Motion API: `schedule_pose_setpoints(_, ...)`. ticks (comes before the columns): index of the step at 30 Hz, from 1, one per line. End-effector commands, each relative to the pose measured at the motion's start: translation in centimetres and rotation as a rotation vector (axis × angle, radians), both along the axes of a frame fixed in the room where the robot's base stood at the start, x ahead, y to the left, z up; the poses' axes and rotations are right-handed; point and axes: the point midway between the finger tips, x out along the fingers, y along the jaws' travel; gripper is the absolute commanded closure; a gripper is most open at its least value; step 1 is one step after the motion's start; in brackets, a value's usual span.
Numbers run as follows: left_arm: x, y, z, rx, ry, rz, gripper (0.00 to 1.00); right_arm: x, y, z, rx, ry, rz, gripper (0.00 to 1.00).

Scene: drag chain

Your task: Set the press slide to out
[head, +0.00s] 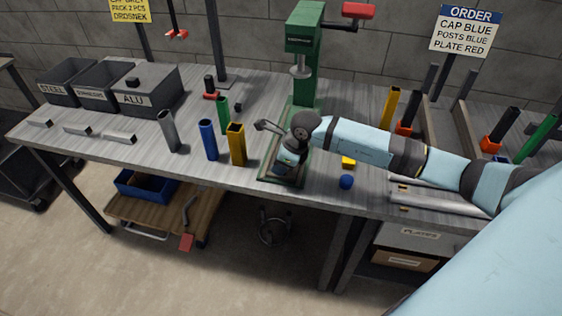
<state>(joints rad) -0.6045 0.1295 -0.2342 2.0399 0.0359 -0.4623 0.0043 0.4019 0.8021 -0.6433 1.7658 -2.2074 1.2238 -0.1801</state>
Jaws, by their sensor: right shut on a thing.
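The green press (304,60) stands at the back middle of the bench, with a red-ended lever at its top right. Its green-edged base (299,172) reaches toward the front edge of the bench. My right arm comes in from the right, and my right gripper (286,162) points down over the front of this base. It is shut on the press slide, which is mostly hidden under the gripper and wrist. I cannot tell exactly how far out the slide stands. My left gripper is not in view.
Blue (208,140), yellow (237,144), green (223,115) and grey (168,131) posts stand left of the press. Dark bins (145,100) stand at the back left. A blue ball-like piece (346,182) and a yellow block (348,162) lie right of the base. An order sign (466,32) stands behind.

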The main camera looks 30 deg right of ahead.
Motion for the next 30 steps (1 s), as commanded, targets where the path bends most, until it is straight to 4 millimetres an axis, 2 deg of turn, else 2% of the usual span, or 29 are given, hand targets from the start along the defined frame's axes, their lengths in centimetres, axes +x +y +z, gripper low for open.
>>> schedule_pose_setpoints(1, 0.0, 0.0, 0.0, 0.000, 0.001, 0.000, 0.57, -0.4, 0.5, -0.3, 0.006, 0.010, 0.005, 0.64)
schedule_pose_setpoints(3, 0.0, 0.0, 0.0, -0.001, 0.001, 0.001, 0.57, -0.4, 0.4, -0.3, 0.006, 0.010, 0.005, 0.48)
schedule_pose_setpoints(4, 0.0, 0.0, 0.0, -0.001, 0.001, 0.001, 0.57, -0.3, 0.4, -0.3, 0.006, 0.010, 0.005, 0.43)
schedule_pose_setpoints(12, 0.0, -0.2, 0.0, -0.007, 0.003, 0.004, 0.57, -0.2, 0.3, -0.1, 0.004, 0.007, 0.003, 0.43)
schedule_pose_setpoints(16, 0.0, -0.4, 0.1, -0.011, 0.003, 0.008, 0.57, -0.4, -0.1, 0.7, 0.002, 0.003, 0.004, 0.43)
schedule_pose_setpoints(20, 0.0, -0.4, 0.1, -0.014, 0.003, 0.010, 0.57, -1.0, -0.6, 2.8, 0.001, 0.001, 0.004, 0.43)
schedule_pose_setpoints(30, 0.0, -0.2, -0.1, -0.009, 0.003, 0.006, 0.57, -3.2, -2.5, 9.7, 0.002, 0.004, 0.005, 0.43)
